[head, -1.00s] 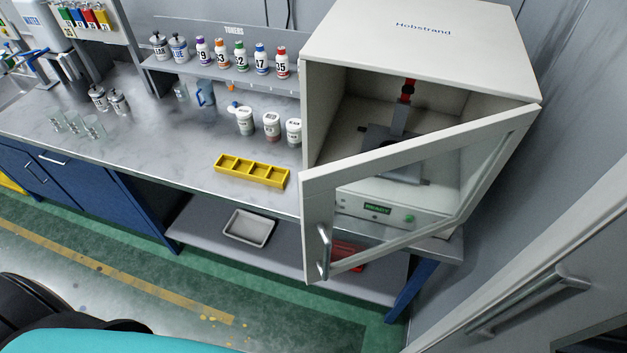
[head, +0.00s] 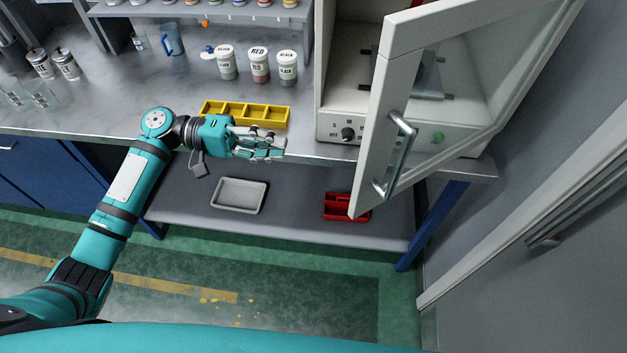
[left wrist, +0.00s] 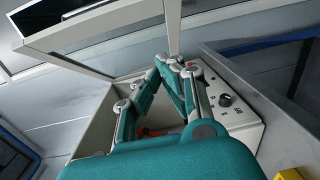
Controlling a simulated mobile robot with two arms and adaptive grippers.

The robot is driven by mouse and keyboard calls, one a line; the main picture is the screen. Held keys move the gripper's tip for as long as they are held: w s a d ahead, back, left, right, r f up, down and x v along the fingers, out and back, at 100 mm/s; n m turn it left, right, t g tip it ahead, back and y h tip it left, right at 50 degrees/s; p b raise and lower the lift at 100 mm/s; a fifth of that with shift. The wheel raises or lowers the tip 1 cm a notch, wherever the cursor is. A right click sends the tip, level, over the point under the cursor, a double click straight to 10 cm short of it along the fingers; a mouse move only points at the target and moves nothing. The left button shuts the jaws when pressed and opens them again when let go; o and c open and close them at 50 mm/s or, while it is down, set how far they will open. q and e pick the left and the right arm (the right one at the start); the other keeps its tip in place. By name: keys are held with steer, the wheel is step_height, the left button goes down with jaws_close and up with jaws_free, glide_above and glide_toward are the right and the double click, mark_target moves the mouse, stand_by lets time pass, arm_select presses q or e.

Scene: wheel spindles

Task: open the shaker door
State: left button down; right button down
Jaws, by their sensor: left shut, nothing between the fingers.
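The shaker (head: 328,75) is a white cabinet at the right end of the bench. Its glazed door (head: 376,130) stands open, swung out toward me, with its far side at the right. The metal door handle (head: 398,155) is on the free edge. My left gripper (head: 284,148) is shut and empty, just in front of the bench edge. It is left of the door and apart from the handle. In the left wrist view its fingers (left wrist: 165,64) close together before the shaker's control panel (left wrist: 240,120), with the door frame (left wrist: 90,22) beyond. My right gripper is out of view.
A yellow divided tray (head: 203,112) lies on the bench behind my left gripper, with labelled jars (head: 261,70) behind it. A grey tray (head: 239,207) and a red bin (head: 340,207) sit on the lower shelf. A wall closes off the right side.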

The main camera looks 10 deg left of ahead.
arm_select(q)
steer(key=s+d+r+p, duration=0.1)
steer(key=s+d+p, duration=0.2)
steer(key=d, duration=0.3)
steer(key=s+d+r+m+g+p, duration=0.1)
steer(key=s+d+r+p, duration=0.1)
steer(key=d, duration=0.4)
steer(key=shift+s+d+h+p, duration=0.15)
steer(key=shift+s+h+p, duration=0.3)
steer(key=shift+p, duration=0.65)
